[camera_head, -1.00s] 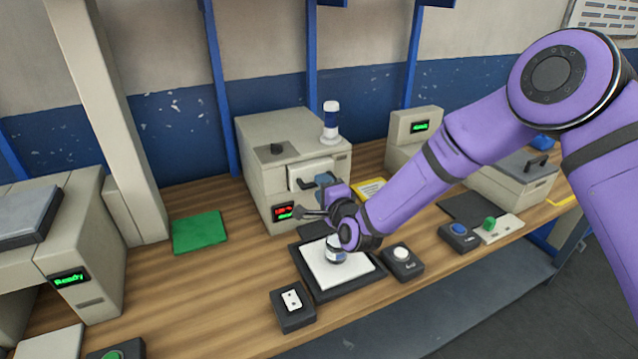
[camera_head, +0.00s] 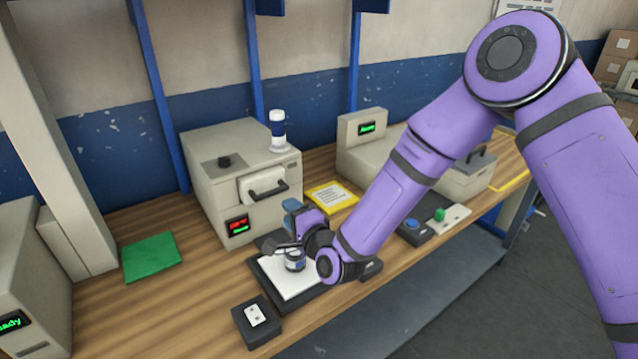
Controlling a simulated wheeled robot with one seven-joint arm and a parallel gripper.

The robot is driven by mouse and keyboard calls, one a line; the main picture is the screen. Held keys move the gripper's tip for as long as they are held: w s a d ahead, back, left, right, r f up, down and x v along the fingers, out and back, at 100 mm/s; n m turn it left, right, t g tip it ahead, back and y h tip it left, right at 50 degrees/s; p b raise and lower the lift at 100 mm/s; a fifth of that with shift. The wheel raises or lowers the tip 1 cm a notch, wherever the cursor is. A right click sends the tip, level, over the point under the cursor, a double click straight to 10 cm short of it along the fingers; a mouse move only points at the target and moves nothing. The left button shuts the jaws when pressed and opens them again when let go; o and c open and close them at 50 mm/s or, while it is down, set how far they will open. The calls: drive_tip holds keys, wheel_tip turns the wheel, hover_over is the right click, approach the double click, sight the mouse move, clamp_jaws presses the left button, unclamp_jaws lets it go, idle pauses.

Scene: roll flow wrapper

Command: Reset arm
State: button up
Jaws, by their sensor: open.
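My purple arm comes in from the right, bent at the elbow. My gripper (camera_head: 280,250) is low over the bench in front of the grey machine. It is open, with thin dark fingers pointing left. A small jar with a blue band (camera_head: 294,262) stands on the white sheet of the dark-framed tray (camera_head: 283,293), just below my gripper. My wrist hides the tray's right part, and I cannot tell whether the gripper touches the jar.
A black switch box (camera_head: 257,321) is at front left. A green mat (camera_head: 151,258) lies left. A yellow-edged sheet (camera_head: 332,197) and a blue-button box (camera_head: 412,231) are right.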

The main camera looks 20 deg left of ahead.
drive_tip(key=w+d+r+n+g+h, duration=0.1)
drive_tip(key=d+r+n+h, duration=0.3)
drive_tip(key=d+r, duration=0.8)
drive_tip(key=w+d+r+n+g+h, duration=0.1)
drive_tip(key=w+d+r+n+h, duration=0.2)
drive_tip(key=d+r, duration=0.9)
drive_tip(key=s+d+r+g+h, duration=0.1)
drive_tip(key=s+d+g+h, duration=0.1)
drive_tip(key=s+d, duration=1.2)
drive_tip(key=s+d+r+n+g+h, duration=0.1)
drive_tip(key=s+d+h, duration=0.3)
drive_tip(key=s+d, duration=1)
drive_tip(key=shift+s+r+g+h, duration=0.35)
drive_tip(key=shift+r+g, duration=0.2)
drive_tip(key=shift+g, duration=0.25)
